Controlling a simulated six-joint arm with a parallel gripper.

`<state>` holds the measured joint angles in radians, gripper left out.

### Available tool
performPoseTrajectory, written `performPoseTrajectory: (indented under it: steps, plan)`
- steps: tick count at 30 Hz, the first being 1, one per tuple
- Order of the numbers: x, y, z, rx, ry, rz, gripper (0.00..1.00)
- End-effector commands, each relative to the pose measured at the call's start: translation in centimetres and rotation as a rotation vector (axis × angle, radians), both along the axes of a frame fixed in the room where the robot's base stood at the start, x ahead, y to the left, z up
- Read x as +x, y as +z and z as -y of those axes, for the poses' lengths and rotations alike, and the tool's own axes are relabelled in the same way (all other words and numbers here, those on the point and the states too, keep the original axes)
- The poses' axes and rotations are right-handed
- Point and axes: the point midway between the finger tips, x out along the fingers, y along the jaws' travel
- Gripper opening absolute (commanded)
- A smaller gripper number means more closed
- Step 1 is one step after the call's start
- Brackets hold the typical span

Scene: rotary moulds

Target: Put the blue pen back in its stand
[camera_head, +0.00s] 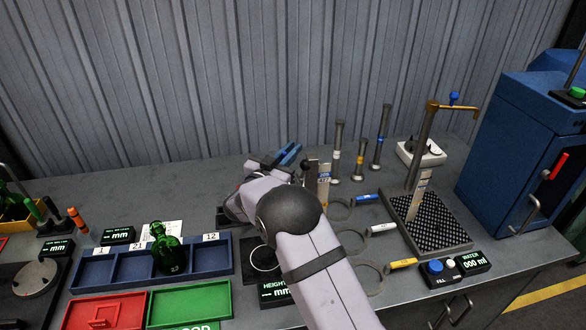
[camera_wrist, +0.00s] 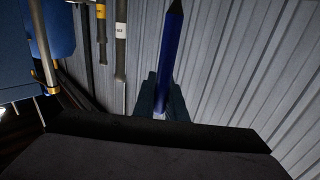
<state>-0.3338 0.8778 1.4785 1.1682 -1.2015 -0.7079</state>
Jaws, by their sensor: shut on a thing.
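The blue pen (camera_wrist: 168,50) is held in my gripper (camera_wrist: 164,98), which is shut on it. In the wrist view the pen points up the picture, its dark tip at the top edge. In the head view my gripper (camera_head: 279,160) is above the back middle of the bench, and a blue length (camera_head: 291,154) of the pen shows at its fingers. A dark stand (camera_head: 56,229) at the far left holds a green pen (camera_head: 38,210) and an orange pen (camera_head: 77,219). My arm hides part of the bench below the gripper.
A blue compartment tray (camera_head: 200,261) holds a green bottle (camera_head: 167,255). Red (camera_head: 104,311) and green (camera_head: 190,302) trays lie in front. Tall rods (camera_head: 381,135), rings (camera_head: 353,242) and a perforated tray (camera_head: 436,226) stand right of my arm. A corrugated wall (camera_head: 200,80) closes the back.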

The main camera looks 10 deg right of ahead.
Motion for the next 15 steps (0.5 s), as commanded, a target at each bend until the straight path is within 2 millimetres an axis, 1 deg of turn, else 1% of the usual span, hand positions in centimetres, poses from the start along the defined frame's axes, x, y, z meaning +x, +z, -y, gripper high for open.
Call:
performPoseTrajectory:
  steps: [1, 5, 8, 9, 11, 12, 15]
  plan:
    - [0.0, 0.6, -1.1, -0.002, 0.025, 0.001, 0.0]
    - [-0.1, 1.5, -4.7, -0.004, 0.108, 0.004, 0.0]
    - [-0.4, 2.2, -8.2, -0.005, 0.188, 0.007, 0.0]
    - [-0.5, 2.5, -9.6, -0.005, 0.222, 0.008, 0.0]
    - [-0.9, 2.8, -11.6, -0.005, 0.27, 0.009, 0.0]
    - [-1.1, 3.0, -12.9, -0.003, 0.3, 0.009, 0.0]
    - [-1.7, 3.4, -15.8, -0.002, 0.37, 0.007, 0.0]
